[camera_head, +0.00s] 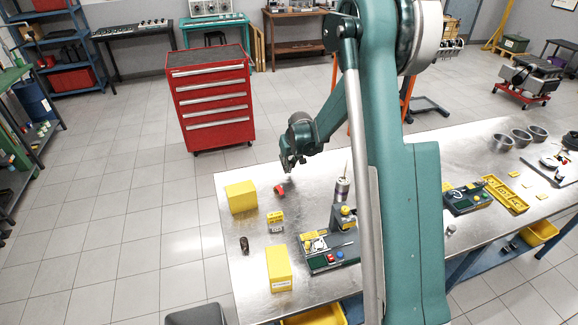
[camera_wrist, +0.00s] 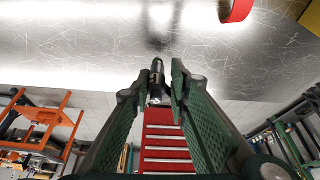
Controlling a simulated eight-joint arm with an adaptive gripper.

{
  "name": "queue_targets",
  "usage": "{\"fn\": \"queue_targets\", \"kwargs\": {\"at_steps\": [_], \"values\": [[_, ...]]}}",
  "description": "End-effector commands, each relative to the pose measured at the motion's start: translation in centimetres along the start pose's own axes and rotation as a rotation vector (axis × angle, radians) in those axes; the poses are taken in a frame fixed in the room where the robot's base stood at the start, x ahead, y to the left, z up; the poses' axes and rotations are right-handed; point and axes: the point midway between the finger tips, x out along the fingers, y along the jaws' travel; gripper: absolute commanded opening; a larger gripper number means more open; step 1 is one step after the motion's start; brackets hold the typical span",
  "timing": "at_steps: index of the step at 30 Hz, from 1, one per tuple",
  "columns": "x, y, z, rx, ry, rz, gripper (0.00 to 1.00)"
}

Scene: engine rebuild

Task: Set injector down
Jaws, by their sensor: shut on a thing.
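In the wrist view the injector (camera_wrist: 157,77), a dark slim cylinder with a paler lower end, sits between the fingertips of my gripper (camera_wrist: 166,82). My gripper is shut on it. A dark blurred shadow or reflection shows on the bare metal tabletop (camera_wrist: 80,45) beyond it. I cannot tell whether the injector touches the table. In the head view my gripper (camera_head: 287,168) is low over the far left part of the workbench (camera_head: 310,200), behind a red ring (camera_head: 280,189). The injector is too small to make out there.
The red ring also shows in the wrist view (camera_wrist: 237,9). A yellow block (camera_head: 241,197), a small yellow box (camera_head: 275,216), a dark cylinder (camera_head: 244,244) and a tall yellow box (camera_head: 279,268) stand nearby. A parts tray (camera_head: 318,265) lies nearer. A red cabinet (camera_head: 212,100) stands beyond the bench.

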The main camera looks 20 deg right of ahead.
Motion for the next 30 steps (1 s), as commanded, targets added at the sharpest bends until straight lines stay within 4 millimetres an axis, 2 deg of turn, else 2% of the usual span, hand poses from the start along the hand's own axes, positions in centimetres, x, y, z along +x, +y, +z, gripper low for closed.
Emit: {"fn": "queue_targets", "kwargs": {"at_steps": [17,18,21,30], "values": [[1.01,-0.01,0.42,0.000,0.000,0.000,0.07],[1.03,-0.01,0.43,0.000,0.000,0.000,0.20],[0.95,-0.01,0.40,0.000,0.000,0.000,0.33],[0.93,-0.01,0.39,0.000,0.000,0.000,0.34]]}}
